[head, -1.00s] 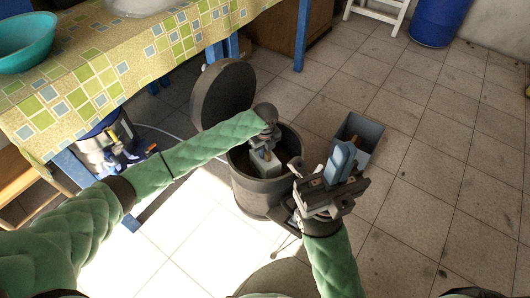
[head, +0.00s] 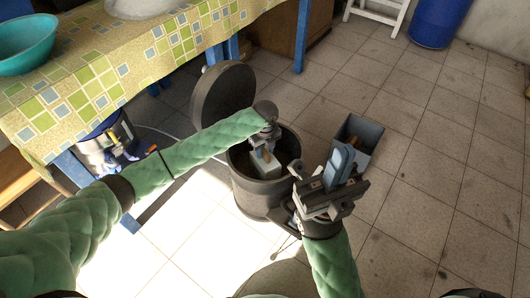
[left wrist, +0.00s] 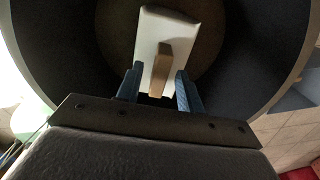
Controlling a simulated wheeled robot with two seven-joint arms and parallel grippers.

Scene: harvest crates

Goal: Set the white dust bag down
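The white dust bag (head: 267,167) with its brown tab stands inside the dark round canister (head: 252,186). In the left wrist view the bag (left wrist: 165,35) lies ahead of the fingers, with the brown tab (left wrist: 160,70) pointing towards me. My left gripper (head: 267,142) reaches down into the canister above the bag. In the left wrist view its blue fingers (left wrist: 160,82) are apart on either side of the tab, with a gap at each side. My right gripper (head: 340,163) is outside the canister at its right; its blue fingers overlap in view and I cannot tell their opening.
The canister's round lid (head: 222,95) stands open at the back. A grey box (head: 371,150) with something brown inside stands on the right. A table with a patterned cloth (head: 100,75) is at the left. Tiled floor (head: 445,170) on the right is clear.

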